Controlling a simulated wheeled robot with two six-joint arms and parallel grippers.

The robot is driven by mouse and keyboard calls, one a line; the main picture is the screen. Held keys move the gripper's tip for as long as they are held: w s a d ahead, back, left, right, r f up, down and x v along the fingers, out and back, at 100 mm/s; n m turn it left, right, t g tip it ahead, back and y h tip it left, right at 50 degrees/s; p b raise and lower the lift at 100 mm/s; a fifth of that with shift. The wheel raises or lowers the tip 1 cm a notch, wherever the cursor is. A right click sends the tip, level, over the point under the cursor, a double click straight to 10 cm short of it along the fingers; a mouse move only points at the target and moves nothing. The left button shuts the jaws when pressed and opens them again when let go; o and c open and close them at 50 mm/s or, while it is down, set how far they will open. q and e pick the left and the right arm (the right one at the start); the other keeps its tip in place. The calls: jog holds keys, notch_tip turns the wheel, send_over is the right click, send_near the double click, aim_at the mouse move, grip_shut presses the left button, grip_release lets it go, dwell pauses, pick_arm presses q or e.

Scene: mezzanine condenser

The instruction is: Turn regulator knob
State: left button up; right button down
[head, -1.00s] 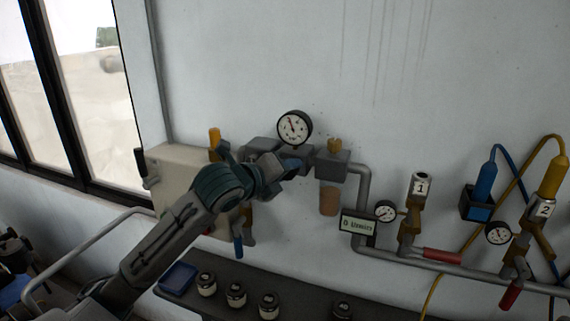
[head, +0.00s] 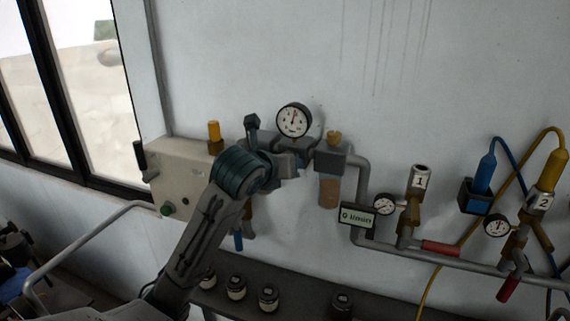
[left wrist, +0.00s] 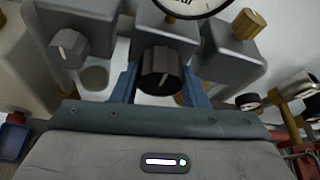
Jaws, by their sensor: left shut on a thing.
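The regulator knob (left wrist: 161,72) is black and ribbed with a white line on its face, and it sits on the underside of a grey block in the left wrist view. My left gripper (left wrist: 162,88) has its blue fingers on either side of the knob and is shut on it. In the head view my left gripper (head: 302,163) is at the regulator below the round white pressure gauge (head: 294,120), and it hides the knob. The gauge needle points roughly upward. My right gripper is not in view.
A grey knob (left wrist: 67,48) is on the block to the left. A beige box (head: 182,182) is on the left. Jars stand on the shelf (head: 309,291) below.

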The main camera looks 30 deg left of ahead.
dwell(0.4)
pick_arm(q)
jog(key=o, duration=1)
jog(key=shift+c, duration=0.2)
jog(key=shift+a, duration=0.1)
